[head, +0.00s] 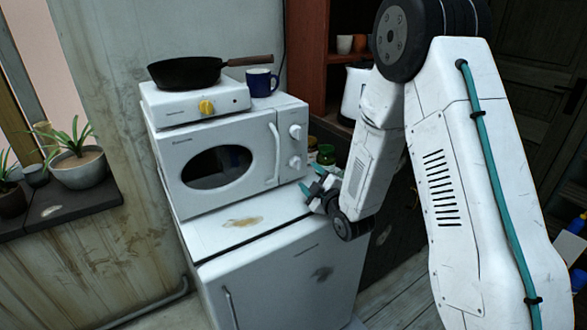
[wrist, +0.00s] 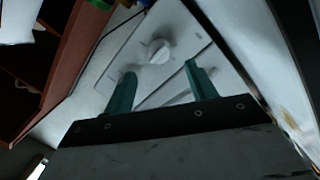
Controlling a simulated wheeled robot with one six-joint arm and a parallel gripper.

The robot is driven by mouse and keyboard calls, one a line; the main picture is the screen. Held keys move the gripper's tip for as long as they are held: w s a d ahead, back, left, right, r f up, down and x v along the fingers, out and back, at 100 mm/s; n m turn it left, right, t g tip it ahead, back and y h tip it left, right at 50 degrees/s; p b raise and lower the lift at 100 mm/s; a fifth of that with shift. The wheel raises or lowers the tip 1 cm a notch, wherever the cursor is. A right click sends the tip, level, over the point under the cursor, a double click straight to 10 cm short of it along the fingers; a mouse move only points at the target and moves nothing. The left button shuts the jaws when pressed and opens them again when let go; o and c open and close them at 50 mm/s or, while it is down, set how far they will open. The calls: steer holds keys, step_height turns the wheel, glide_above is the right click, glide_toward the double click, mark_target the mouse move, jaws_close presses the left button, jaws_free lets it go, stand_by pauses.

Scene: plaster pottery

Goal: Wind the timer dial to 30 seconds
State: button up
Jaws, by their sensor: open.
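The white microwave (head: 205,140) stands on a small white fridge (head: 290,270). Its right panel carries two white dials, an upper dial (head: 295,132) and a lower dial (head: 295,162), beside a curved door handle (head: 273,155). My gripper (head: 311,188) is open and empty, just below and to the right of the lower dial. In the wrist view one dial (wrist: 158,51) lies ahead of and between the two teal fingertips (wrist: 160,72), apart from them. The dial markings are too small to read.
A hot plate (head: 180,105) with a frying pan (head: 185,72) and a blue mug (head: 261,82) sit on the microwave. Jars (head: 326,154) stand behind my gripper. The fridge top in front of the microwave is clear except for a stain.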

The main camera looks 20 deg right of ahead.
mark_target(299, 166)
steer(key=w, duration=0.3)
steer(key=w+a, duration=0.1)
steer(key=w, duration=0.3)
steer(key=shift+w+a, duration=0.1)
steer(key=shift+a, duration=0.1)
steer(key=shift+c, duration=0.4)
steer(key=c, duration=0.9)
